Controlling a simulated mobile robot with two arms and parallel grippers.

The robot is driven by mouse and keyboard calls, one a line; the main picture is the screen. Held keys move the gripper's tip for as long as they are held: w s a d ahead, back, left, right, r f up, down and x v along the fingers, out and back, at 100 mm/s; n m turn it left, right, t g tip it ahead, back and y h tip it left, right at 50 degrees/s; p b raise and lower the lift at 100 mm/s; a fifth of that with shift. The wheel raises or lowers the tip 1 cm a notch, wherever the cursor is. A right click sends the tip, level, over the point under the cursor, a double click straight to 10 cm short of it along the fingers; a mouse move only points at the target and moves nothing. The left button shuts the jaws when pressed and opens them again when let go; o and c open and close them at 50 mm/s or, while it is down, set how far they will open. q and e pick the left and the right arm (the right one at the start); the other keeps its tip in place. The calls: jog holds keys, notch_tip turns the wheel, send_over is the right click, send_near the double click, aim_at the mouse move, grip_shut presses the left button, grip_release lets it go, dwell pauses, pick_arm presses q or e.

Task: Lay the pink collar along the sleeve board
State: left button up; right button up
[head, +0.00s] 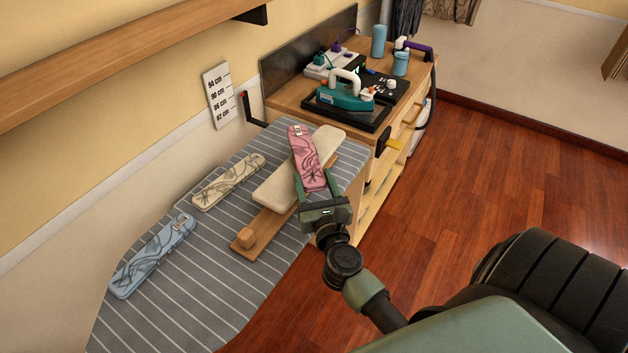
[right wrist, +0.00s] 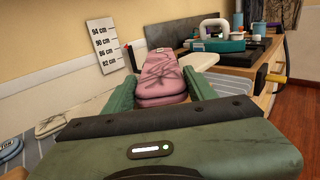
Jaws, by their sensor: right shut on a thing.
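The pink collar (head: 306,158) is a flat folded band with dark line patterns. My right gripper (head: 316,190) is shut on its near end. In the right wrist view the collar (right wrist: 161,76) sits between the two green fingers (right wrist: 161,95). In the head view it overlaps the sleeve board (head: 283,183), a cream padded board on a wooden base, and lies across it at an angle. I cannot tell whether it touches the pad. The sleeve board's far end shows right of the collar. My left gripper is not in view.
The striped ironing board (head: 190,285) carries a cream collar (head: 228,181) and a blue collar (head: 153,255) left of the sleeve board. Behind stands a wooden cabinet with a teal iron (head: 345,95) on a dark tray. A shelf (head: 120,45) runs along the wall above.

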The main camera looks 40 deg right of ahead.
jog(key=shift+f+b, duration=0.55)
jog(key=shift+b, duration=0.05)
jog(key=o, duration=1.4)
jog(key=shift+s, duration=0.1)
jog(key=shift+s+a+f, duration=0.15)
jog(key=shift+s, duration=0.1)
jog(key=b+v, duration=0.2)
jog(key=v, duration=0.5)
